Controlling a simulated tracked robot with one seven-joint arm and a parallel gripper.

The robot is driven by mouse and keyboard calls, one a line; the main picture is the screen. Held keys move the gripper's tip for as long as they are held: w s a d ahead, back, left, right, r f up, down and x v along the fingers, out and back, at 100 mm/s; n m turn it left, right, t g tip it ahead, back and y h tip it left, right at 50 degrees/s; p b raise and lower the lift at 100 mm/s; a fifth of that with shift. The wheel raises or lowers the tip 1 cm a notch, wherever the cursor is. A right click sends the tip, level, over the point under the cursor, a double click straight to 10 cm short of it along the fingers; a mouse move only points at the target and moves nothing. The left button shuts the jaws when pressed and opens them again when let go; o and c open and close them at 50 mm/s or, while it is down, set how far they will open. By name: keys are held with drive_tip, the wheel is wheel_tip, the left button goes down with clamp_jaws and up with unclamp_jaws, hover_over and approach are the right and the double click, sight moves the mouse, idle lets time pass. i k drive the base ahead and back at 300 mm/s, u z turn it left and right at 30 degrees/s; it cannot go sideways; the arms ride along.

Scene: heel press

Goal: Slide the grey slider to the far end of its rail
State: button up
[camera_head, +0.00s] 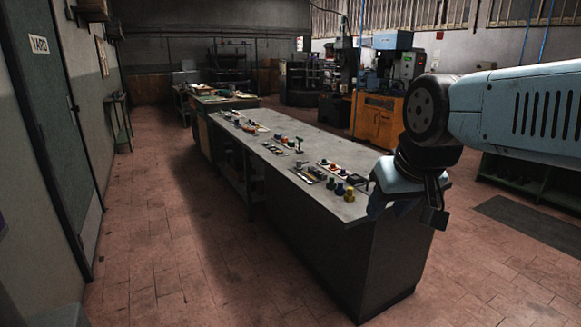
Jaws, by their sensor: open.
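The long grey workbench (268,158) runs away from me through the middle of the view. Small control panels with knobs, buttons and levers lie along its top. I cannot pick out the grey slider or its rail for certain at this size. My gripper (404,208) is open, with its fingers pointing down, by the near right corner of the bench. It hides part of that corner. No object shows between its fingers. I cannot tell its height above the bench top.
Dark, yellow and green knobs (340,189) stand near the bench's near end. An orange machine cabinet (377,115) is behind the bench on the right. The tiled floor (165,240) left of the bench is clear.

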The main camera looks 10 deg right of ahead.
sight(299, 167)
drive_tip(key=z, duration=0.15)
drive_tip(key=i, duration=0.55)
drive_tip(key=u, duration=0.2)
drive_tip(key=k, duration=0.55)
drive_tip(key=u, duration=0.4)
drive_tip(key=i, duration=2.6)
drive_tip(key=z, duration=0.45)
